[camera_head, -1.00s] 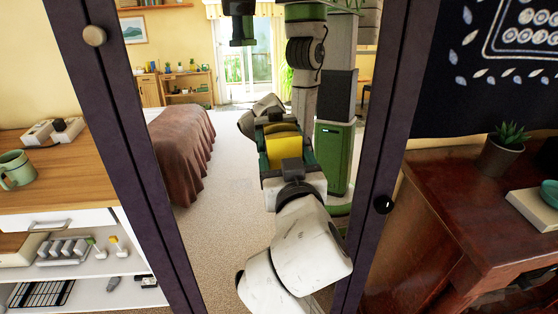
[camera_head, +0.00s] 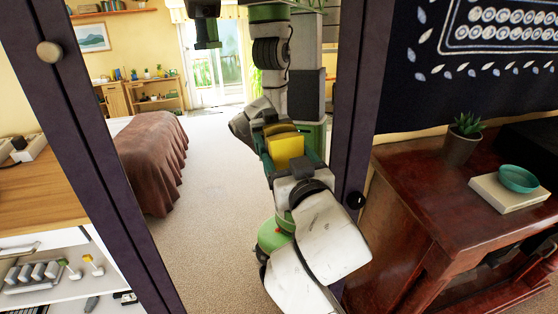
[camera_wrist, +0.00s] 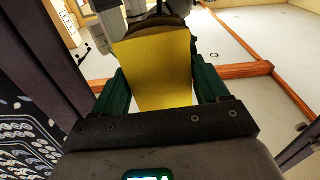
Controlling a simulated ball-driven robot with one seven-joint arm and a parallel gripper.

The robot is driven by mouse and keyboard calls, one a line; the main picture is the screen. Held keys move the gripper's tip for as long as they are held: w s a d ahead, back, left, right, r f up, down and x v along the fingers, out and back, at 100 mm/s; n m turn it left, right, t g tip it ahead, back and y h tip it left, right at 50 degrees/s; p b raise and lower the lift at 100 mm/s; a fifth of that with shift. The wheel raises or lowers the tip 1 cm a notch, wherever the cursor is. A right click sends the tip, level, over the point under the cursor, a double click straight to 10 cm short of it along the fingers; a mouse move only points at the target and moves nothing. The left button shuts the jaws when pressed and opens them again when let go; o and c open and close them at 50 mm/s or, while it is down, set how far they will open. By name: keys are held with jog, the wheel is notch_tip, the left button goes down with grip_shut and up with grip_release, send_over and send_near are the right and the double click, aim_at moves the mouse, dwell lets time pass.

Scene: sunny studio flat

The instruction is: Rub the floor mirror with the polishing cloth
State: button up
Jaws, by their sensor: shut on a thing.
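The floor mirror (camera_head: 361,100) has a dark purple frame with round knobs, and its glass reflects the room and my own body. My gripper (camera_head: 286,152) is in front of the glass, right of its middle and near the right post. It is shut on the yellow polishing cloth (camera_head: 287,150). In the wrist view the cloth (camera_wrist: 157,75) stands between the two green fingers, with its far edge toward the glass. A darker band beyond that edge looks like its reflection. I cannot tell whether the cloth touches the glass.
Right of the mirror is a red-brown wooden cabinet (camera_head: 400,178) with a potted plant (camera_head: 462,140) and a teal bowl (camera_head: 517,179) on a pale box (camera_head: 507,194). A dark patterned cloth (camera_head: 420,100) hangs above. A wood-topped unit (camera_head: 35,195) stands left. The bed and carpet show as reflections.

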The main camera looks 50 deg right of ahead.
jog(key=shift+s+d, duration=0.15)
jog(key=shift+d, duration=0.05)
jog(key=shift+s+a+f, duration=0.1)
jog(key=shift+s, duration=0.05)
jog(key=shift+v, duration=2.75)
jog(key=shift+a+p, duration=0.1)
jog(key=shift+p, duration=0.2)
jog(key=p+v, duration=0.2)
jog(key=v, duration=0.1)
